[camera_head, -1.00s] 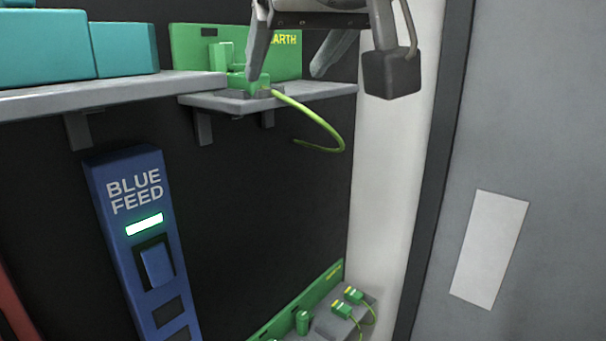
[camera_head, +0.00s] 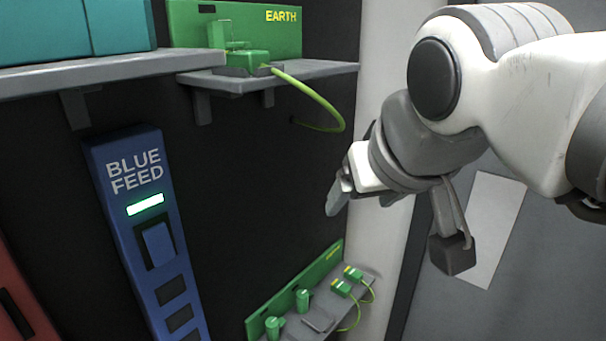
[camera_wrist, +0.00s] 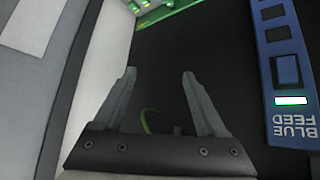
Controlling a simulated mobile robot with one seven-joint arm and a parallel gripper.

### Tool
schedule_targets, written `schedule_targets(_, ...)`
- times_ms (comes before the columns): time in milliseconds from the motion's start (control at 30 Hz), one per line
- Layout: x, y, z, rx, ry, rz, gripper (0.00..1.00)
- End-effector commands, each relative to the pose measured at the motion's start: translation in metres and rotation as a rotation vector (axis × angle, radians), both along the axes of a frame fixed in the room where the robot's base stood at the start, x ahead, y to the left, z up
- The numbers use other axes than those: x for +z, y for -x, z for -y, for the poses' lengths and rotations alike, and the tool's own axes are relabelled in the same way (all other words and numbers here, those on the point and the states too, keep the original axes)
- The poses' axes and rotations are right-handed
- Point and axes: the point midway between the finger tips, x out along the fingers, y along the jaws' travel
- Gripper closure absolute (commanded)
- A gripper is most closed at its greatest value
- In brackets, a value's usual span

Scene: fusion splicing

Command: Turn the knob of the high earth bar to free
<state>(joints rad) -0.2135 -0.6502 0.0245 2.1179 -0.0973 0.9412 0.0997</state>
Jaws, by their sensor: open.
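The high earth bar (camera_head: 284,42) is a green panel marked EARTH on the upper shelf in the head view. A green block with an upright green knob (camera_head: 230,45) stands in front of it, and a yellow-green cable (camera_head: 318,98) loops out to the right. My gripper (camera_head: 338,198) is below and to the right of that shelf, apart from it. In the wrist view my gripper (camera_wrist: 158,85) shows two spread fingers with nothing between them. A piece of the cable (camera_wrist: 146,121) shows behind the fingers; the high knob is not visible there.
A blue panel marked BLUE FEED (camera_head: 135,172) with a lit green strip stands at left. A lower green bar (camera_head: 290,292) with knobs and cabled plugs sits at the bottom. The grey shelf (camera_head: 325,70) juts out. A white post (camera_head: 365,230) and grey wall are at right.

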Motion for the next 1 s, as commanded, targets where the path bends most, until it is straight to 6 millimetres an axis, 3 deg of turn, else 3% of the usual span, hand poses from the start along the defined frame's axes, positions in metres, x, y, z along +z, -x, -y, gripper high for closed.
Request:
schedule_targets(300,-0.025,0.007,0.011,-0.026,0.001,-0.043,0.26)
schedule_targets(767,-0.026,0.008,0.011,-0.026,0.001,-0.044,0.26)
schedule_targets(867,-0.022,0.006,0.009,-0.018,-0.002,-0.037,0.26)
schedule_targets(1000,0.012,-0.003,-0.009,0.046,-0.024,0.015,0.26)
